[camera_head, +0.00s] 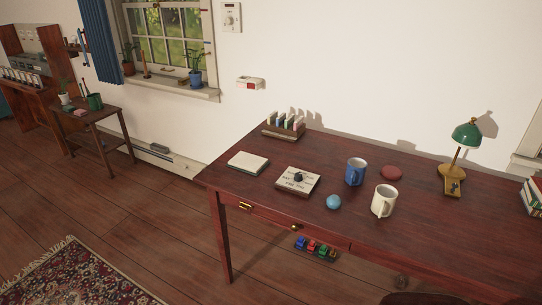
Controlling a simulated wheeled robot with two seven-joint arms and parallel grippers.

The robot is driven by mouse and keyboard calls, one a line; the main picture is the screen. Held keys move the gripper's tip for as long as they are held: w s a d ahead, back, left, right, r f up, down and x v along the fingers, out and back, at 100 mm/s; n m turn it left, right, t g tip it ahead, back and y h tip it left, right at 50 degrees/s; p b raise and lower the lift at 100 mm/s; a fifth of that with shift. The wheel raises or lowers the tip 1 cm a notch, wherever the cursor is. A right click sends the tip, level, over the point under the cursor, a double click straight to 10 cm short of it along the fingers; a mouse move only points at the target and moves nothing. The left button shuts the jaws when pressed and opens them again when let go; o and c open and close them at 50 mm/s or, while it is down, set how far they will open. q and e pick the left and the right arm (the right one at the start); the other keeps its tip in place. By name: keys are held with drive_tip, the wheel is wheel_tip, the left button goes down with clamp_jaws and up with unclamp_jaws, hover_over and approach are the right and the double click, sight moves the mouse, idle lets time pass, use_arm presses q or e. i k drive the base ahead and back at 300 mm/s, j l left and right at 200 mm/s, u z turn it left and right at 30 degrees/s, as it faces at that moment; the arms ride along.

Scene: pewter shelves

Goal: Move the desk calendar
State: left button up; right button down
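No object is clearly readable as a desk calendar. The likeliest is a flat, pale square pad with dark lettering (285,185) on the dark red wooden desk (430,230); a small dark object (298,177) sits on it. Its lettering is too small to read surely. A plain pale pad or book (248,162) lies to its left. Neither of my grippers is in view.
On the desk stand a card holder (283,130), blue mug (356,172), cream mug (383,201), blue ball (334,202), red disc (391,172), green lamp (465,134) and books (533,198). Floor at left is open, with a rug (65,272).

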sight(305, 188)
drive_tip(key=i, duration=1.05)
drive_tip(key=j+u, duration=0.05)
drive_tip(key=j, duration=0.05)
